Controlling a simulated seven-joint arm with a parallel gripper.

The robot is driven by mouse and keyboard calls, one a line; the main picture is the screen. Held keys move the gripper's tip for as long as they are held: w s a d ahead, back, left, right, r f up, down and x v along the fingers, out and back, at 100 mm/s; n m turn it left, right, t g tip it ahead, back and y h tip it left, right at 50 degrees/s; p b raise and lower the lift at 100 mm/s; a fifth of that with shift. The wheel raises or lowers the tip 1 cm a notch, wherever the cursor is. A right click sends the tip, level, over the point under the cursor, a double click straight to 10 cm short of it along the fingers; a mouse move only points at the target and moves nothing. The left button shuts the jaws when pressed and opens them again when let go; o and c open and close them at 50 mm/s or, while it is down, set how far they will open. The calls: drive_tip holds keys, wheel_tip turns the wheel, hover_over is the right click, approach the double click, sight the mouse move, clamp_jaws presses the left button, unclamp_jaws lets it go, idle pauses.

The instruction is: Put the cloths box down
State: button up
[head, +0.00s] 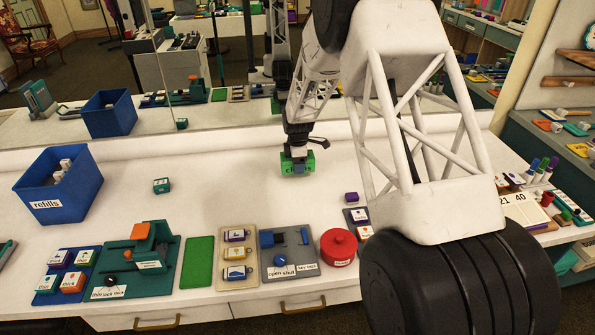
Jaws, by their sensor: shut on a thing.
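My gripper (297,163), with green fingers, is over the back middle of the white table. It is shut on a small blue-grey thing (298,169), which I take to be the cloths box. The fingers hide most of it and no label is readable. I cannot tell whether its underside touches the table (240,190) or hangs just above it.
A blue refills bin (58,195) stands left, a small teal box (161,185) nearer the middle. A mirror (200,100) stands behind. The table around my gripper is clear.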

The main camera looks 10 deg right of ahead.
sight(297, 176)
drive_tip(key=shift+f, duration=1.75)
drive_tip(key=shift+f, duration=0.1)
drive_tip(key=o, duration=1)
wheel_tip(297, 176, up, 12)
drive_tip(key=shift+f, duration=0.2)
drive_tip(key=shift+r, duration=0.3)
